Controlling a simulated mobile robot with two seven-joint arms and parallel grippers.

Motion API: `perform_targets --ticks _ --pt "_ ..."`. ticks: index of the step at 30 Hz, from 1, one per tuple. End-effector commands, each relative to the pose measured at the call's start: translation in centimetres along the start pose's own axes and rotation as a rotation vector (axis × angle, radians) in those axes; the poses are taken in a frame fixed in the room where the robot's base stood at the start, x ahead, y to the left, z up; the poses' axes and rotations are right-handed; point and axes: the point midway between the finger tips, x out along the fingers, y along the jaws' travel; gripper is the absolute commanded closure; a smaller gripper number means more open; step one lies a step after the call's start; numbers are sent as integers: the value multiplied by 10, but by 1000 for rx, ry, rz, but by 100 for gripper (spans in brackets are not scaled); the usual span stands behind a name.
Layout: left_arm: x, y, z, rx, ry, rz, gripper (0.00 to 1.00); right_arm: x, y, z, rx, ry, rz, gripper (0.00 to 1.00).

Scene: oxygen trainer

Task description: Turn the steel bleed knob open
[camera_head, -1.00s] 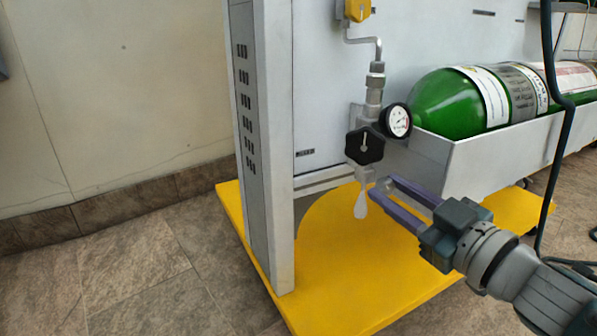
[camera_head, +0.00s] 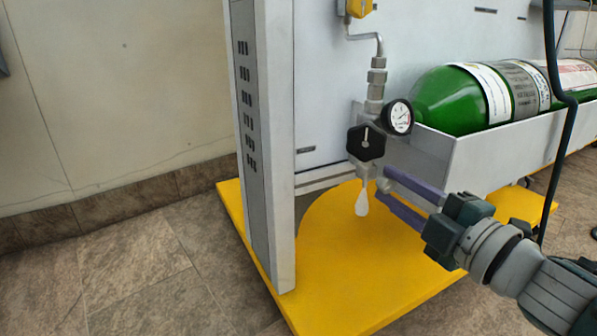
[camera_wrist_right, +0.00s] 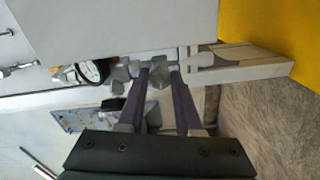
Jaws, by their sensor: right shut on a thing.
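The steel bleed knob (camera_head: 383,185) is a small grey metal piece low on the valve body, under the black star-shaped handwheel (camera_head: 366,142). My right gripper (camera_head: 380,187) comes from the lower right, and its two purple fingers are shut on the knob. In the right wrist view the steel knob (camera_wrist_right: 160,78) sits between the fingertips (camera_wrist_right: 160,72), partly covered by them. A white teardrop-shaped tip (camera_head: 362,203) hangs below the valve, left of the fingers. My left gripper is not in view.
A pressure gauge (camera_head: 398,117) sticks out right above the knob. A green cylinder (camera_head: 445,100) lies in a grey trough (camera_head: 480,160) behind my right gripper. A grey upright post (camera_head: 262,150) stands at left on the yellow base (camera_head: 330,270). A dark cable (camera_head: 551,130) hangs at right.

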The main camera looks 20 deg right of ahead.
Motion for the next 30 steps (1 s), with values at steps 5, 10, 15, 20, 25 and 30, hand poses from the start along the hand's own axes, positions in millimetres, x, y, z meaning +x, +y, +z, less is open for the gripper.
perform_targets --ticks 5,10,15,20,25,30 --pt "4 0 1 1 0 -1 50 0 -2 1 -169 -2 -2 100" --pt "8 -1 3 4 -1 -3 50 0 -1 1 -332 -1 -1 100" --pt "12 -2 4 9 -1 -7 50 0 -1 1 -493 -1 -1 100" --pt "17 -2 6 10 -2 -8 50 0 -1 0 -646 0 -1 100" --pt "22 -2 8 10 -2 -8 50 0 -1 0 -807 0 -1 100" --pt "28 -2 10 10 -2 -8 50 0 -1 0 -969 0 0 100"
